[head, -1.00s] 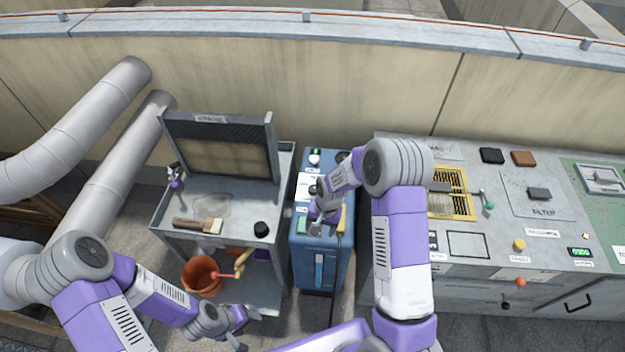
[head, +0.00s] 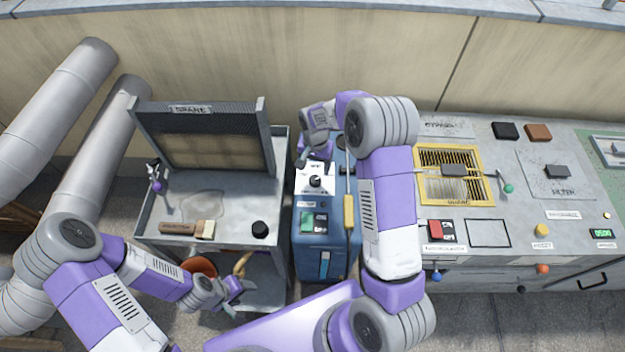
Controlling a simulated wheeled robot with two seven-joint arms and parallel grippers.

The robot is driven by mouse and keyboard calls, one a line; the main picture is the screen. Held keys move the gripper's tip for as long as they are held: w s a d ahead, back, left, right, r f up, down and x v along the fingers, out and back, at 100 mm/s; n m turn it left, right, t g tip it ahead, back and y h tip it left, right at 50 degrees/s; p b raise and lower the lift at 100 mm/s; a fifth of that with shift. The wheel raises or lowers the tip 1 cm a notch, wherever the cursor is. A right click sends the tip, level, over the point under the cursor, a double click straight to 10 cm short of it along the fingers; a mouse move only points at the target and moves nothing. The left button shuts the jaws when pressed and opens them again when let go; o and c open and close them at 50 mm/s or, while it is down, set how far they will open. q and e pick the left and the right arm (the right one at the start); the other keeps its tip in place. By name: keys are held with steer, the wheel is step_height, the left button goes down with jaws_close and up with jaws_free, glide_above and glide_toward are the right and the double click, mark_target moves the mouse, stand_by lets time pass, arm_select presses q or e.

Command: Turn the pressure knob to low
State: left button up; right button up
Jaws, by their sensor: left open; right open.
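A black knob (head: 315,181) sits on a white dial plate (head: 313,188) on top of the blue machine (head: 326,240). It looks like the pressure knob, but the plate's markings are too small to read, so its setting cannot be told. My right gripper (head: 313,162) is open just behind the knob, over the back of the blue machine, and appears apart from it. My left gripper (head: 238,300) is open and empty, low in front of the grey cart, far from the knob.
The grey cart (head: 222,228) on the left holds a brush (head: 188,229) and a black knob (head: 260,229). A metal bench (head: 465,135) stands right.

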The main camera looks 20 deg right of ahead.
mark_target(315, 180)
steer(key=shift+f+b, duration=0.3)
steer(key=shift+f, duration=0.5)
step_height(315, 180, down, 7)
steer(key=shift+w+r+b, duration=0.1)
steer(key=shift+b, duration=0.55)
steer(key=c, duration=1.1)
steer(key=shift+o, duration=0.2)
